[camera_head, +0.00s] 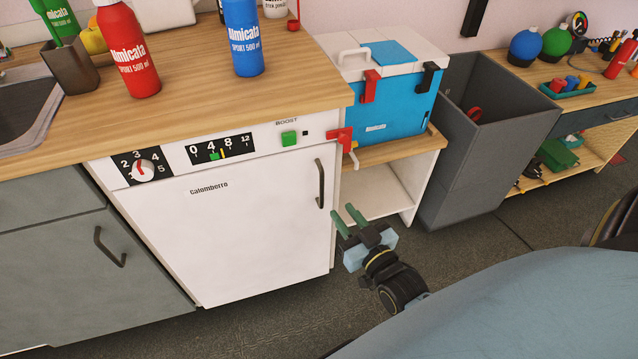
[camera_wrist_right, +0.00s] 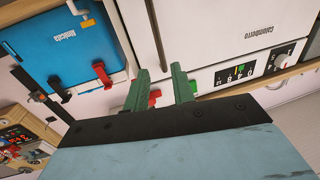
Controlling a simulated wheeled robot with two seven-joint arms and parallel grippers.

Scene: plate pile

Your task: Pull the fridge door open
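The white fridge (camera_head: 240,235) stands under the wooden counter, with its door shut. Its dark upright handle (camera_head: 320,183) is near the door's right edge. My right gripper (camera_head: 347,220) is open and empty, with green fingers apart, in front of and a little right of the handle, not touching it. My left gripper is not in view.
A red lever (camera_head: 341,138) sticks out at the counter's corner. A blue cooler (camera_head: 390,105) sits on a low shelf right of the fridge, beside a grey bin (camera_head: 470,180). Bottles (camera_head: 130,55) stand on the counter (camera_head: 200,90). The floor (camera_head: 270,315) before the fridge is clear.

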